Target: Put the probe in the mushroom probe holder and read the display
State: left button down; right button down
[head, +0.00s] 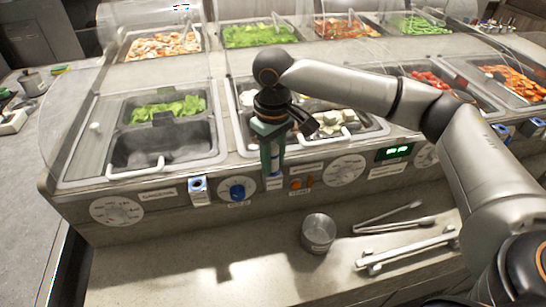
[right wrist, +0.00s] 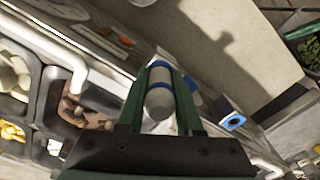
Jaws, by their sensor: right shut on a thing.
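My right gripper (head: 271,160) points down at the front edge of the counter and is shut on the probe (right wrist: 158,100), a white cylinder with blue bands. In the head view only a small part of the probe shows between the green fingers. A holder (head: 274,184) on the front panel is right below the gripper; its label is too small to read. I cannot tell if the probe is inside it. A display (head: 394,152) with lit green digits is to the right; the digits are blurred. My left gripper is not in view.
Another holder with a blue ring (head: 198,187) is left on the panel, also in the right wrist view (right wrist: 232,122). Between them is a blue knob (head: 237,189). Glass guards cover the food pans.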

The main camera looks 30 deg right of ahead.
dwell(0.3)
jog(key=c, duration=0.5)
grip_release()
jog(key=shift+w+r, duration=0.1)
jog(key=shift+r, duration=0.1)
notch_tip(320, 180, up, 12)
jog(key=shift+a+r, duration=0.1)
jog(key=shift+s, duration=0.2)
dwell(1.4)
